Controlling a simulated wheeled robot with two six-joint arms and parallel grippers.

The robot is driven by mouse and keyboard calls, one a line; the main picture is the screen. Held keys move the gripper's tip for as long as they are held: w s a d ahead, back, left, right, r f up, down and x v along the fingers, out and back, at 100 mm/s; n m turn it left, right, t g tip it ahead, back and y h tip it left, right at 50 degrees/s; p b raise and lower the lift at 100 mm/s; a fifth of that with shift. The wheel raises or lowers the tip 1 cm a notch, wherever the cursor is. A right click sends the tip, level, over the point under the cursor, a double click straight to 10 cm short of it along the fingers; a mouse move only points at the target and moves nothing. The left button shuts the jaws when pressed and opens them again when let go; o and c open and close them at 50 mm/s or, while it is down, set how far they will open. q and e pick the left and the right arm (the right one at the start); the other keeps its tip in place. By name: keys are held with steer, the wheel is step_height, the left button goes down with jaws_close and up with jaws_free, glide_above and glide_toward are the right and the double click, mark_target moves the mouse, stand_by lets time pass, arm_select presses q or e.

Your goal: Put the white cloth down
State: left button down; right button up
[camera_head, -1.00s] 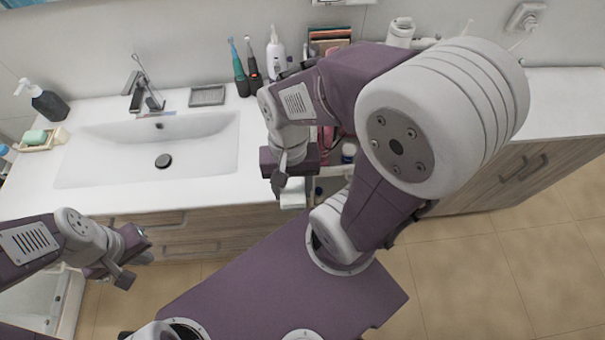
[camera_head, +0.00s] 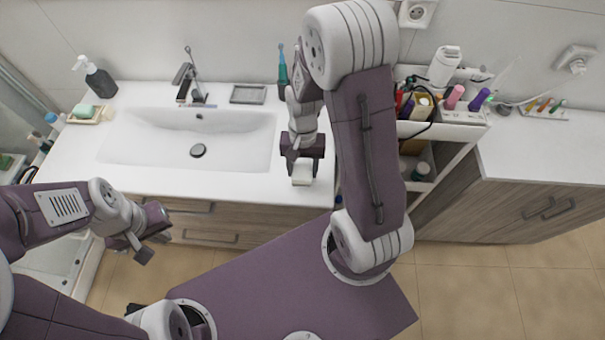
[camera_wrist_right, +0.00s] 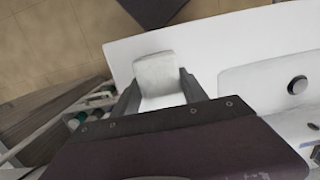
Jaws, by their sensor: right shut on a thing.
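The white cloth (camera_head: 302,175) is a small folded pad held in my right gripper (camera_head: 302,168), at the right part of the white counter near its front edge. In the right wrist view the cloth (camera_wrist_right: 155,74) sits between the two dark fingers, with the white counter behind it. I cannot tell whether it touches the counter. My left gripper (camera_head: 152,246) is empty, in front of the cabinet at the left, with its fingers apart.
The sink basin (camera_head: 188,142) lies left of the cloth, with a faucet (camera_head: 188,78) and a grey soap dish (camera_head: 248,94) behind. A white cart (camera_head: 450,135) with several cosmetics stands right of my right arm. The counter's front strip (camera_head: 220,183) is clear.

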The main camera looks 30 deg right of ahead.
mark_target(303, 176)
steer(key=shift+s+f, duration=0.1)
steer(key=shift+f, duration=0.05)
step_height(303, 176, down, 3)
steer(key=shift+s+r, duration=0.1)
steer(key=shift+w+f, duration=0.2)
steer(key=shift+f, duration=0.25)
